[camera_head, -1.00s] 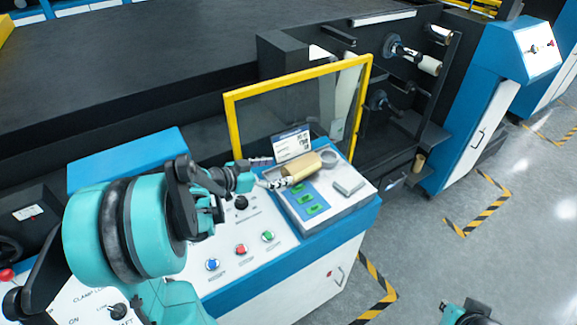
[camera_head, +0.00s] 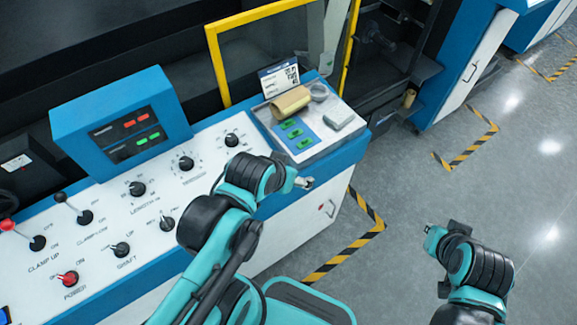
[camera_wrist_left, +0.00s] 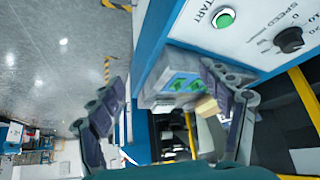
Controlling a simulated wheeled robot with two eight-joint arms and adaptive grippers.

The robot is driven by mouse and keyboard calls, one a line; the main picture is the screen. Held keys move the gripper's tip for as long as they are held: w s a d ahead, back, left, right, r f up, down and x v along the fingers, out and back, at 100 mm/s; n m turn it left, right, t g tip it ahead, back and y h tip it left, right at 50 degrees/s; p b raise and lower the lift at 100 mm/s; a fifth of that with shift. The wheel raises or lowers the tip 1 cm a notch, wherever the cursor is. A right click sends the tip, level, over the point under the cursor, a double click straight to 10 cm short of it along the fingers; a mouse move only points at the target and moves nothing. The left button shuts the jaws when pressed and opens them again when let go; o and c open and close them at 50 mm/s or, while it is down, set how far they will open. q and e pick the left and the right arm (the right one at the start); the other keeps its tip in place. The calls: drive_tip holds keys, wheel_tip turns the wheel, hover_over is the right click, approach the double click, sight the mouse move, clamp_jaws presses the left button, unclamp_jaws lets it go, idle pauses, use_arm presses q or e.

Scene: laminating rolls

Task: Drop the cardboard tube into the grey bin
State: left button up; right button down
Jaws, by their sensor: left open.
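My left gripper (camera_head: 304,183) is over the console's front edge, nearer than the tray and apart from the tube. My right gripper (camera_head: 434,236) is over the floor at lower right, too small to read. I see no grey bin.
A yellow-framed guard (camera_head: 213,60) stands behind the tray. Knobs and a display box (camera_head: 125,125) occupy the console's left. Open floor (camera_head: 400,190) lies right.

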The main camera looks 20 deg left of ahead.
use_arm(q)
drive_tip(key=w+a+r+p, duration=0.1)
drive_tip(key=w+r+p, duration=0.2)
drive_tip(key=w+r, duration=0.15)
drive_tip(key=m+g+p, duration=0.4)
drive_tip(key=p, duration=0.4)
approach(290, 96)
drive_tip(key=s+d, duration=0.2)
drive_tip(key=d, duration=0.1)
drive_tip(key=shift+m+g+h, duration=0.3)
drive_tip(key=shift+m+g, duration=0.1)
drive_tip(key=shift+g, duration=0.3)
drive_tip(key=w+a+f+p, duration=0.1)
drive_tip(key=w+f, duration=0.1)
drive_tip(key=w+a+f+p, duration=0.1)
drive_tip(key=w+a+f, duration=0.1)
drive_tip(key=shift+w+a+f, duration=0.1)
drive_tip(key=shift+w+a, duration=0.05)
drive_tip(key=shift+w, duration=0.25)
drive_tip(key=shift+a+f, duration=0.1)
drive_tip(key=shift+f, duration=0.2)
drive_tip(key=f, duration=0.4)
drive_tip(key=f+b, duration=0.1)
drive_tip(key=f, duration=0.1)
drive_tip(key=shift+d+f, duration=0.3)
drive_tip(key=shift+w+f, duration=0.2)
drive_tip(key=shift+f, duration=0.3)
drive_tip(key=c, duration=1.4)
drive_tip(key=shift+r, duration=0.15)
